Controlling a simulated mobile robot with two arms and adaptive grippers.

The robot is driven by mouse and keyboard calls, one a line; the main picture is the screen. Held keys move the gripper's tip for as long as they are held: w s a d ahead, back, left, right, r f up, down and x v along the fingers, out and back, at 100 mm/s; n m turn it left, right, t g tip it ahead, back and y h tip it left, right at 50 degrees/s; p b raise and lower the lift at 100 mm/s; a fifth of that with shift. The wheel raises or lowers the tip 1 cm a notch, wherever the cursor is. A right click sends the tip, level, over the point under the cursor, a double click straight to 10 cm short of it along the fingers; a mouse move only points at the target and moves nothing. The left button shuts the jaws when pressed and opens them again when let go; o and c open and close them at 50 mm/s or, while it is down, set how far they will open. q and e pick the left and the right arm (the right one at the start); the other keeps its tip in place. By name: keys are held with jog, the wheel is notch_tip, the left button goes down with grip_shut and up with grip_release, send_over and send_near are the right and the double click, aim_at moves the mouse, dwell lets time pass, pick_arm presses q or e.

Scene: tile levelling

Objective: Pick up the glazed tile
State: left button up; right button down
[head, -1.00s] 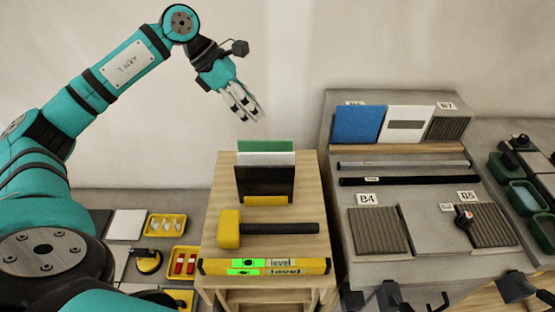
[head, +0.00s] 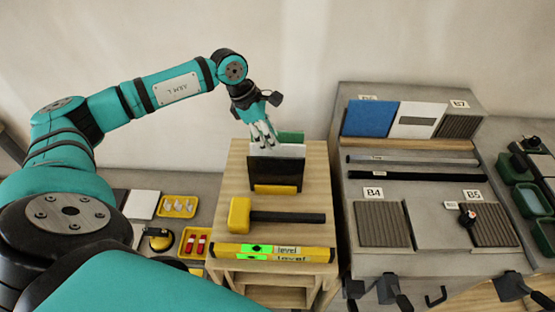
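Three upright tiles stand in a yellow-fronted holder (head: 275,189) on the wooden stand: a dark one (head: 276,172) in front, a white one (head: 291,151) behind it and a green one (head: 292,137) at the back. I cannot tell by look which is the glazed tile. My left gripper (head: 264,138) points down at the upper left edges of these tiles, its pale fingers spread and overlapping them in the head view. Contact cannot be made out, and nothing is visibly held. My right gripper is not in view.
A yellow mallet (head: 270,216) and a level (head: 275,252) lie in front on the wooden stand (head: 232,184). At right, a grey bench (head: 425,224) holds a blue panel (head: 367,118), ribbed pads and bars. Small yellow trays (head: 177,206) lie at left.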

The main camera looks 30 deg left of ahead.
pick_arm(q)
jog(key=p+x, duration=0.1)
jog(key=x, duration=0.1)
jog(key=p+x, duration=0.1)
jog(key=shift+w+d+f, duration=0.15)
jog(key=shift+w+f, duration=0.1)
jog(key=shift+w, duration=0.05)
jog(key=shift+w+d+f, duration=0.1)
jog(key=shift+f, duration=0.4)
jog(key=shift+f, duration=0.15)
jog(key=shift+b, duration=0.35)
jog(key=shift+c, duration=0.3)
grip_shut()
